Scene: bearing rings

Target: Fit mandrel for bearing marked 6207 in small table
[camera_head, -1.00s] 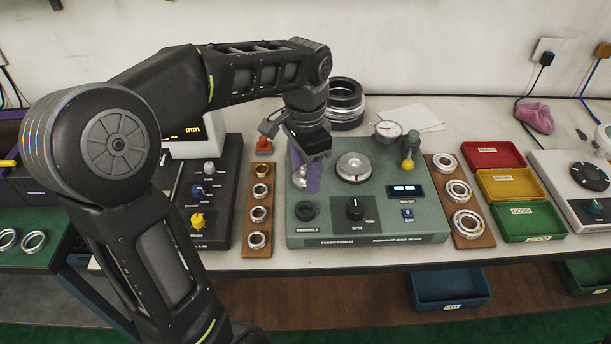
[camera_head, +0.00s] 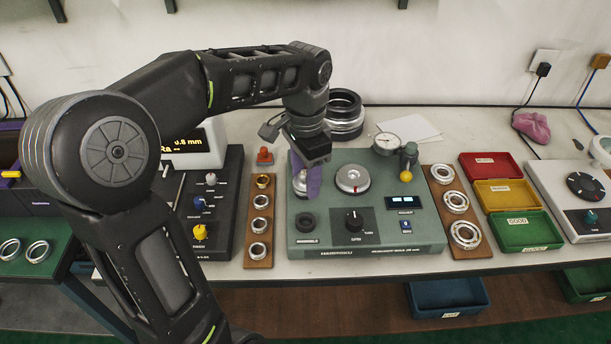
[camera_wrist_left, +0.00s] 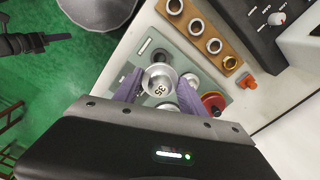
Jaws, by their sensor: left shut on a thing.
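My left gripper (camera_head: 306,190) has purple fingers and reaches down at the left part of the green bench device (camera_head: 330,222). It is shut on a silver mandrel, which shows marked "35" in the left wrist view (camera_wrist_left: 160,80). The mandrel stands upright, partly hidden by the fingers in the head view; whether its base touches the device is unclear. A dark mandrel socket (camera_head: 305,221) sits in front of it. A round silver spindle (camera_head: 353,178) with a red mark is just to the right.
A wooden board (camera_head: 270,191) with several rings stands left of the device; another board (camera_head: 434,174) with three larger rings stands right. Red (camera_head: 489,160), yellow (camera_head: 505,187) and green (camera_head: 528,232) trays follow. A dial gauge (camera_head: 388,145) stands on the device's back edge.

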